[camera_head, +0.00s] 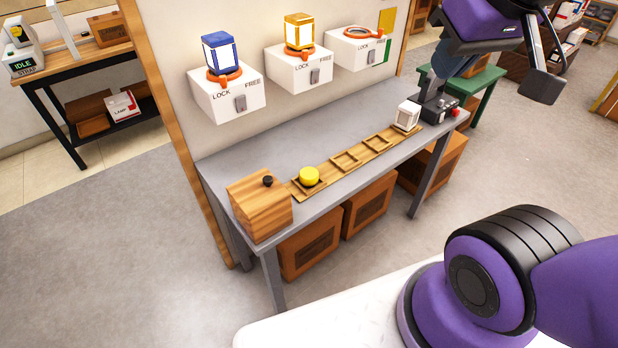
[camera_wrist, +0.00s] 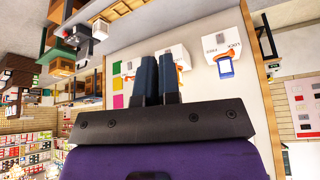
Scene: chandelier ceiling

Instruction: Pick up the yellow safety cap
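The yellow safety cap (camera_head: 309,176) is a short round yellow piece. It sits in the leftmost compartment of a narrow wooden tray (camera_head: 337,173) on the grey bench. I cannot make out the cap in the wrist view.
A wooden block with a black knob (camera_head: 258,207) stands left of the cap. A white cube-shaped lamp (camera_head: 407,116) and a black control box (camera_head: 438,107) are at the tray's right end. White LOCK/FREE fixtures (camera_head: 228,100) jut from the wall above the bench.

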